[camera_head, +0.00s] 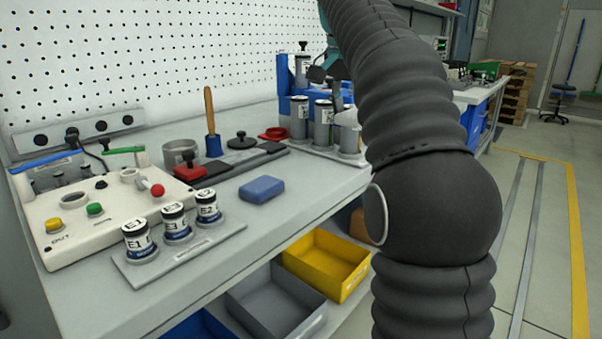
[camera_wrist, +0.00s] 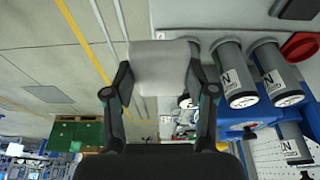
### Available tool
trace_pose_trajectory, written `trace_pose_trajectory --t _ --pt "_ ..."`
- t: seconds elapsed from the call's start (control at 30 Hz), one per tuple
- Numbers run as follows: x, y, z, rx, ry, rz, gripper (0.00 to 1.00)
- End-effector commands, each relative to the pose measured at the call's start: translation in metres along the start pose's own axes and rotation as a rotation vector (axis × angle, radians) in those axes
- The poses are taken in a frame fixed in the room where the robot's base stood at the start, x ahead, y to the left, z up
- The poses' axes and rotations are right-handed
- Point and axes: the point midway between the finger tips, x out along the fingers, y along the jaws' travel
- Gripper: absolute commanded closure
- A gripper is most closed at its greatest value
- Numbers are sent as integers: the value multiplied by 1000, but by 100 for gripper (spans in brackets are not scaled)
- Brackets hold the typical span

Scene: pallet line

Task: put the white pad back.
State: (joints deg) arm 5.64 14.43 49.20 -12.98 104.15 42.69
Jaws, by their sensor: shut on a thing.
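My gripper (camera_wrist: 160,80) is shut on the white pad (camera_wrist: 158,62) in the wrist view, with one finger against each side of it. The pad is a pale, flat-looking block. My arm hides most of the gripper there. A blue pad (camera_head: 262,189) lies flat on the bench (camera_head: 305,185). I cannot tell whether the white pad touches anything below it.
Grey labelled cylinders (camera_head: 323,124) stand on a plate at the bench's back right. Jars E1, E2 and another (camera_head: 177,222) stand on a front plate. A white control box (camera_head: 110,210) is at left. Yellow (camera_head: 327,262) and grey bins sit below. Bench room around the blue pad is clear.

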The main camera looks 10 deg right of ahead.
Motion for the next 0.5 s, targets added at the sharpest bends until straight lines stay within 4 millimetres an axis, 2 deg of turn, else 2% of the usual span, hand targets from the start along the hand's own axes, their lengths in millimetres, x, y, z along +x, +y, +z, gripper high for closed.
trace_pose_trajectory --t 0.07,0.17,0.5 --pt "2 6 -3 15 -1 5 76" --pt "6 0 3 18 -2 7 76" --pt "32 -54 52 14 -1 7 76"
